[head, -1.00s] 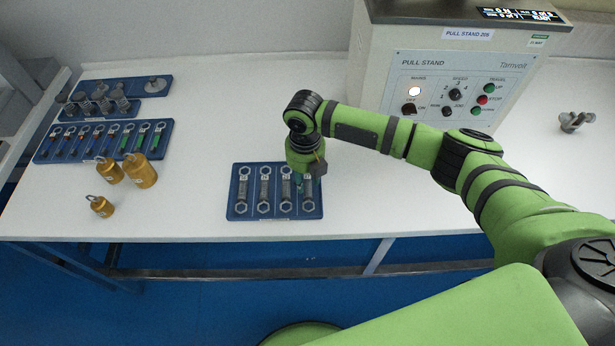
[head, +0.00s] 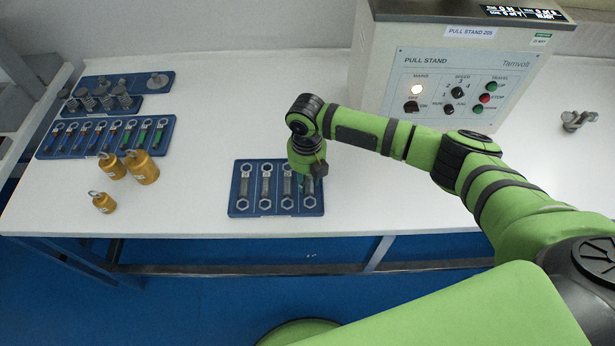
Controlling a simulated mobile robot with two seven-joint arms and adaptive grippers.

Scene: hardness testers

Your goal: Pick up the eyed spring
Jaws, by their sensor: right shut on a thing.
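A blue tray (head: 234,204) near the front edge of the table holds several grey pieces with ring-like ends, which look like the eyed springs. They lie side by side, lengthwise from back to front. My right gripper (head: 307,186) points down over the tray's right end. It is shut on the rightmost eyed spring (head: 309,203), whose front ring shows below the gripper. The spring's upper part is hidden by my wrist. I cannot tell if it is clear of the tray. My left gripper is not in view.
Brass weights (head: 143,168) with hooks stand at the left. Behind them a blue rack (head: 48,153) holds several slim ringed pieces with coloured middles, and further trays hold grey parts. The pull stand (head: 450,85) stands at the back. A metal fitting (head: 575,121) lies far right.

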